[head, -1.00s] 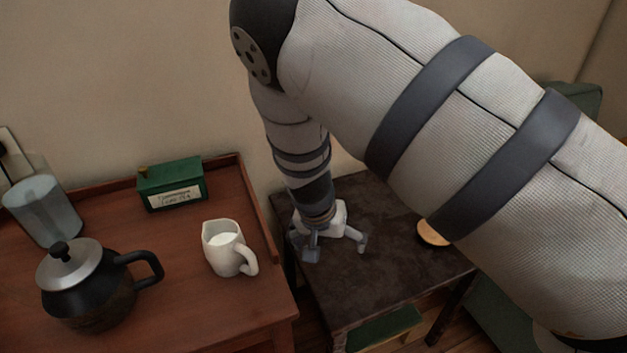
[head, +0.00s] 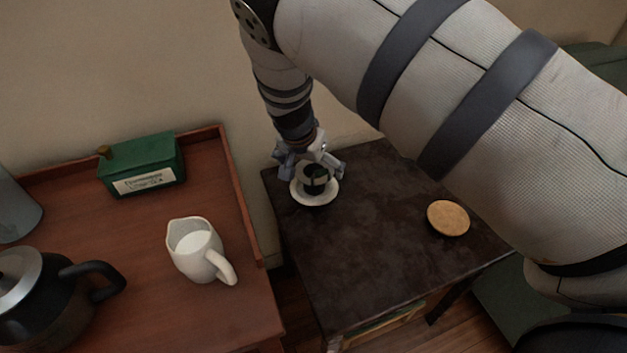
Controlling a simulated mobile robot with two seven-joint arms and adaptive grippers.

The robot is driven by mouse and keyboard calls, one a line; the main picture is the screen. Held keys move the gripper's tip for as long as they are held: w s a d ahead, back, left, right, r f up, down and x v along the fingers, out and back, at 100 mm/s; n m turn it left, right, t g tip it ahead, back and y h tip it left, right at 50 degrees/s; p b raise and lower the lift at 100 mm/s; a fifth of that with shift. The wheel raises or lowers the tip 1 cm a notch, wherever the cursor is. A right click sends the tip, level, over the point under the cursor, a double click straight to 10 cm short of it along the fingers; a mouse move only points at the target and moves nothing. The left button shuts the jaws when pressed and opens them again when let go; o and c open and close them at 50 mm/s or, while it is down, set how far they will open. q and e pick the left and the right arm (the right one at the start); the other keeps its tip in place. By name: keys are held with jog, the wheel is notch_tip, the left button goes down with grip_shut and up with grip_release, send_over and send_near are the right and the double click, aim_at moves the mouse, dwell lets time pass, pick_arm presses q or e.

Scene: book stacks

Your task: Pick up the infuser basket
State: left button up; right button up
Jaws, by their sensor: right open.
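A small dark item with a pale band (head: 316,180) sits on a white saucer (head: 314,199) on the dark side table (head: 370,245). It may be the infuser basket, but it is partly hidden and too small to tell for sure. My right gripper (head: 311,165) is open above the saucer, pointing down. Its fingers are spread to the left and right of the dark item. I cannot tell whether they touch it. My left gripper is not in view.
A round tan disc (head: 448,218) lies on the side table at the right. The red-brown cabinet (head: 110,220) at the left holds a white milk jug (head: 198,250), a black kettle (head: 45,305), a green box (head: 142,165) and a clear container (head: 15,210). The front of the side table is clear.

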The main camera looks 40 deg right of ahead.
aim_at(314, 170)
jog(key=x, duration=0.3)
jog(key=shift+f, duration=0.25)
jog(key=shift+r, duration=0.1)
jog(key=c, duration=1.2)
jog(key=shift+c, duration=0.2)
